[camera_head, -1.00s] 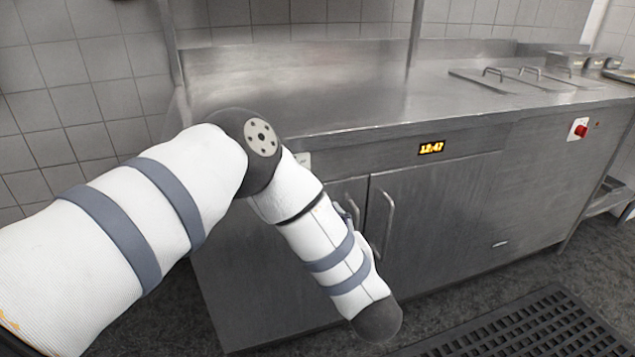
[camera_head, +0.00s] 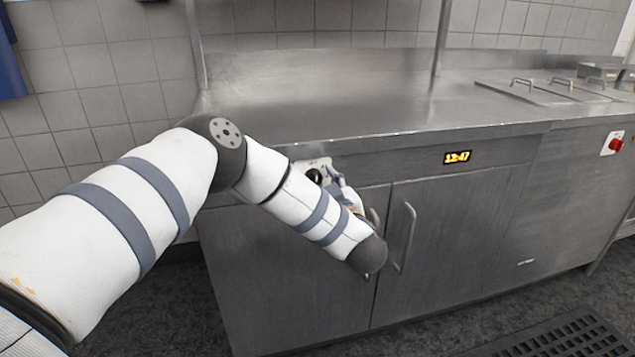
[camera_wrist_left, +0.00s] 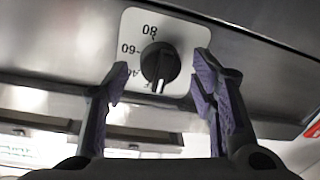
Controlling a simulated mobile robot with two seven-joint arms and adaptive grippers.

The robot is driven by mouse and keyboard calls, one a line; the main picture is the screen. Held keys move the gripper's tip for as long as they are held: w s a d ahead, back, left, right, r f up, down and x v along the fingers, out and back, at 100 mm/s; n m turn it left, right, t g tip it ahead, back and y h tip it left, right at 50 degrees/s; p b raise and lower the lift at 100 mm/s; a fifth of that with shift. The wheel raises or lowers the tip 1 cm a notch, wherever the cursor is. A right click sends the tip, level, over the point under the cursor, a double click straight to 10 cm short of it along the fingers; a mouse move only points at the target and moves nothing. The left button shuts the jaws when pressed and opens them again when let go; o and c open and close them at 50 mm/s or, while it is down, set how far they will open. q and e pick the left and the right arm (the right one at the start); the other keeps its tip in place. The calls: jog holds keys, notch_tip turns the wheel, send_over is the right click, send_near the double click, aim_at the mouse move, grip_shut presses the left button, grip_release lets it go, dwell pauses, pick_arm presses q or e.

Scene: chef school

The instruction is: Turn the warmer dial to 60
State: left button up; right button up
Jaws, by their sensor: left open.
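The warmer dial is a round black knob (camera_wrist_left: 160,63) with a raised ridge, on a white plate (camera_wrist_left: 183,33) that appears upside down in the left wrist view. The marks 80, 60 and 40 can be read around its left side. The ridge runs roughly up and down; which mark it points to is hard to tell. My left gripper (camera_wrist_left: 160,80) is open, with a purple-padded finger on either side of the knob and clear gaps to it. In the head view the dial (camera_head: 315,176) sits under the counter edge, beside the partly hidden gripper (camera_head: 334,180).
The steel counter (camera_head: 330,110) overhangs just above the dial. Cabinet doors with vertical handles (camera_head: 405,238) lie below and right. A lit clock display (camera_head: 457,157) and a red switch (camera_head: 615,145) are farther right. A black floor mat (camera_head: 560,335) lies in front.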

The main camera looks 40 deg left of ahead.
pick_arm(q)
jog(key=c, duration=1.1)
jog(key=shift+c, duration=0.2)
